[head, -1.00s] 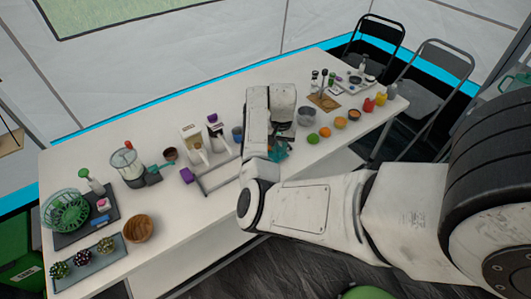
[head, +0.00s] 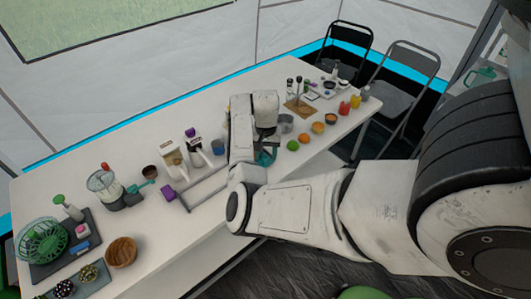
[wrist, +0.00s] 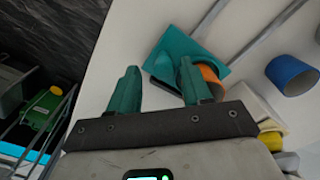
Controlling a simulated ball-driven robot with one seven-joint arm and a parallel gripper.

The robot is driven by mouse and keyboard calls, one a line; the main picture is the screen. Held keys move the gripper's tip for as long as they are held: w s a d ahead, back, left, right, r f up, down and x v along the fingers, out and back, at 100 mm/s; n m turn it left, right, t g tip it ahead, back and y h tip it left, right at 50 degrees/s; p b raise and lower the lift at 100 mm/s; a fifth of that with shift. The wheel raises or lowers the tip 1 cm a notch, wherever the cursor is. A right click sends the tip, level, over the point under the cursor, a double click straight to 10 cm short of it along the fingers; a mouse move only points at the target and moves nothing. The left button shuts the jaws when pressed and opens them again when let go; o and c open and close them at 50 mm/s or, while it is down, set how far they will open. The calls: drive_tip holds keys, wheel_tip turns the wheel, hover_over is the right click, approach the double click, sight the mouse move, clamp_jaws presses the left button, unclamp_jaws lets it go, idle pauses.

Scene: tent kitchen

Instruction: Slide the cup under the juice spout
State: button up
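A clear jar with a red top (head: 103,183), which may be the juice dispenser, stands on the left half of the table. A small blue cup (head: 237,132) is just left of my arm; it also seems to show in the wrist view (wrist: 290,75). In the wrist view, a teal piece with a square plate (wrist: 178,48) and an orange round part (wrist: 208,73) lies just beyond my right finger. I cannot tell which cup is meant.
A grey rail frame (head: 200,190) lies left of my arm, with white-fronted appliances (head: 172,160) behind it. A wooden bowl (head: 120,252) and a green basket (head: 42,240) are at the left end. Fruit (head: 292,145) is on the right. Bare table lies along the front.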

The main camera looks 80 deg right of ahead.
drive_tip(key=shift+w, duration=0.1)
wheel_tip(320, 180, up, 11)
drive_tip(key=shift+b, duration=0.4)
drive_tip(key=shift+f, duration=0.1)
idle(0.6)
drive_tip(key=s+a+f+n, duration=0.2)
drive_tip(key=a+n, duration=0.3)
drive_tip(key=a, duration=0.6)
drive_tip(key=s+a+f+n, duration=0.3)
drive_tip(key=a+f+n, duration=0.2)
drive_tip(key=a, duration=0.7)
drive_tip(key=s+a+f+n+t, duration=0.1)
drive_tip(key=s+a+f+n, duration=0.2)
drive_tip(key=a, duration=0.8)
drive_tip(key=shift+a+f+n, duration=0.35)
drive_tip(key=shift+f+n, duration=0.05)
drive_tip(key=shift+n, duration=0.7)
